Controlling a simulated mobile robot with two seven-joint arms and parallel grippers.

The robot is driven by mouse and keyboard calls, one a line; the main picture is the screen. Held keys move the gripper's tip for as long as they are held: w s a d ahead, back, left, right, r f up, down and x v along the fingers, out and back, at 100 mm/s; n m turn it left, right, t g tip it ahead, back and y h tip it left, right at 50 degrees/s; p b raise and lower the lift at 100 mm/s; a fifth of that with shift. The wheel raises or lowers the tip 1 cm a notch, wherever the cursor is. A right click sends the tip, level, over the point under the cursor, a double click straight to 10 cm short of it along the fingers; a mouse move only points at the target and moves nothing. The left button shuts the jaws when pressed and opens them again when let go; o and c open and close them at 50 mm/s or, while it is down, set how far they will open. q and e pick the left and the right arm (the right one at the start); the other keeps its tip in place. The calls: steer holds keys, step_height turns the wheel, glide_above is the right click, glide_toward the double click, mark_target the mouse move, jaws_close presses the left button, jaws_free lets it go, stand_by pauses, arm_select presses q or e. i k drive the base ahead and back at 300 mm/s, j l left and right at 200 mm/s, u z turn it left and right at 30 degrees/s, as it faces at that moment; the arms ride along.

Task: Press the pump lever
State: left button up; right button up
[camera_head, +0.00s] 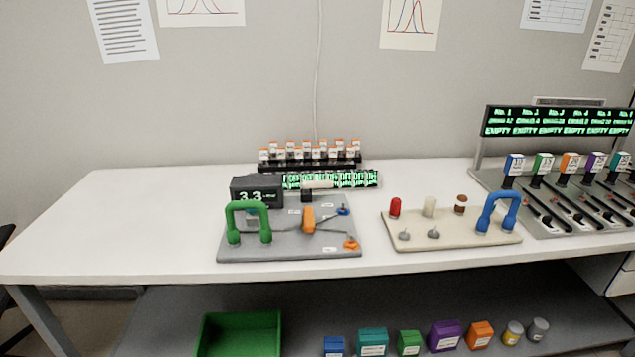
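A grey panel board (285,252) lies on the white table, left of centre. It carries a green arch handle (248,208), a dark display box (256,190) reading about 3.3, an upright orange piece (308,219), a small blue knob (343,210) and a small orange knob (351,244). A beige board (455,240) to its right carries a blue arch handle (498,200), a red cylinder (395,207), a pale cylinder (429,206), a brown-topped piece (461,203) and two grey toggles. I cannot tell which part is the pump lever. Neither gripper is in view.
A rack of orange-capped vials (310,155) stands behind the grey board. A grey station (560,220) with coloured blocks and a green-lit sign (558,121) fills the right. A green bin (238,335) and several coloured containers sit on the lower shelf. The table's left part (120,225) is clear.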

mark_target(318, 184)
steer(key=i+l, duration=0.15)
steer(key=l, duration=0.2)
steer(key=i+l, duration=0.15)
steer(key=l, duration=0.15)
steer(key=i+l, duration=0.1)
steer(key=l, duration=0.25)
steer(key=i+l, duration=0.15)
steer(key=l, duration=0.15)
steer(key=l+u, duration=0.1)
steer(key=u, duration=1.25)
